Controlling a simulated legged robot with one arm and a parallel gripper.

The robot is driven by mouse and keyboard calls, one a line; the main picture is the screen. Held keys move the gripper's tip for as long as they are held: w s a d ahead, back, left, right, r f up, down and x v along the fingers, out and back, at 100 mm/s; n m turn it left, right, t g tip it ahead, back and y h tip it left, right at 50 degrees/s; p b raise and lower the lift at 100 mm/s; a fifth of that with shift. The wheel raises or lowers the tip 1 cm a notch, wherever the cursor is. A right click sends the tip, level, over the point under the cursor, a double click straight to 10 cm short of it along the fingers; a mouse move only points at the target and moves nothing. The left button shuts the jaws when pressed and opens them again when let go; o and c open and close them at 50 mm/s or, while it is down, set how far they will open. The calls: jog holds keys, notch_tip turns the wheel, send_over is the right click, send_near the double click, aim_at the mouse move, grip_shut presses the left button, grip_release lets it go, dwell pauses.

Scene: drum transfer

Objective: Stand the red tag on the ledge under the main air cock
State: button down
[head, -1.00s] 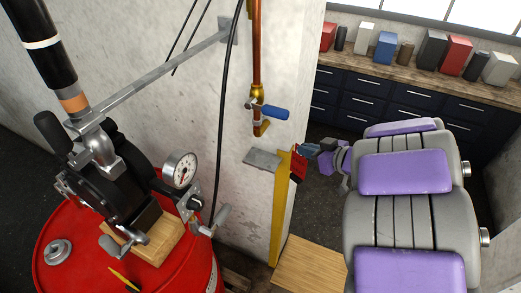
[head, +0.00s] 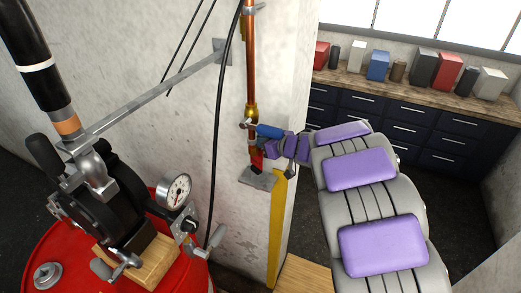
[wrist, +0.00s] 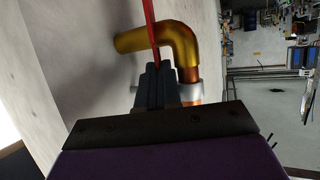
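My gripper (head: 268,149) is at the wall, just below the blue handle (head: 270,131) of the main air cock. It is shut on the red tag (head: 257,160), which is upright directly over the grey ledge (head: 258,179). The tag's lower edge is at or just above the ledge; I cannot tell if they touch. In the wrist view my dark fingers (wrist: 158,85) are closed together, and the red tag (wrist: 151,22) shows edge-on as a thin strip. The brass elbow (wrist: 183,42) is close beside it. The ledge cannot be made out there.
A copper pipe (head: 250,60) and a black hose (head: 218,120) run down the wall. A red drum (head: 60,245) with a pump and a gauge (head: 177,191) stands at the left. A workbench (head: 420,92) with several boxes is at the back right.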

aim_at(256, 156)
notch_tip(256, 156, down, 4)
jog(key=shift+r+b, duration=0.25)
jog(key=shift+b, duration=0.1)
jog(key=c, duration=1.6)
grip_release()
jog(key=shift+d, duration=0.15)
